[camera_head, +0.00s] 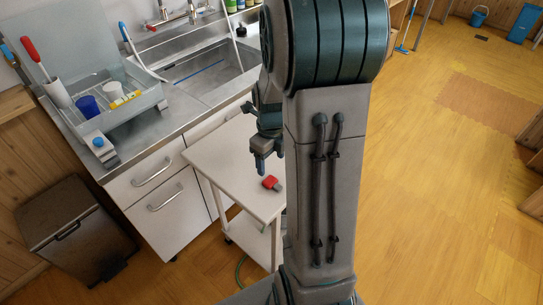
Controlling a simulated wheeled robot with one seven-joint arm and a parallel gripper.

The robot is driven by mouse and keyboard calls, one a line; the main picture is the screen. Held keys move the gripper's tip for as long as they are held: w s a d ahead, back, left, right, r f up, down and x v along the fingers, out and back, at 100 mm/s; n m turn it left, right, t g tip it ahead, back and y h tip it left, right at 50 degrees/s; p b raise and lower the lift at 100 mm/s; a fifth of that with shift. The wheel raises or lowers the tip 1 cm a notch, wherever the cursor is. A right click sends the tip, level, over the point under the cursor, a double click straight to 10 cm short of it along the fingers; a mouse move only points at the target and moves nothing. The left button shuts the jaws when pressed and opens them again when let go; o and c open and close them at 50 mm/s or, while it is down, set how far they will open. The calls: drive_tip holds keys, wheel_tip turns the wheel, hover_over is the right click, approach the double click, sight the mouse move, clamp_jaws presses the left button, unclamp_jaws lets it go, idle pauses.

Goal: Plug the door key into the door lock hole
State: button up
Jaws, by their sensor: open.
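A small red object with a grey end (271,183), which looks like the door key, lies on the top of the white trolley (228,165). My gripper (260,168) points down just above and to the left of it, apart from it as far as I can tell. The gripper is open and appears empty; my arm hides part of it and the right side of the trolley top. No door lock hole shows in this view.
A sink counter (200,95) with white drawers stands behind and left of the trolley. A dish rack (110,100) holds cups. A dark bin (75,230) stands at the left.

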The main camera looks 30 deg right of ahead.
sight(271, 181)
drive_tip(key=shift+f+b, duration=3)
drive_tip(key=shift+f, duration=1.3)
drive_tip(key=c, duration=1.2)
drive_tip(key=shift+r+p, duration=2.3)
drive_tip(key=shift+r, duration=0.75)
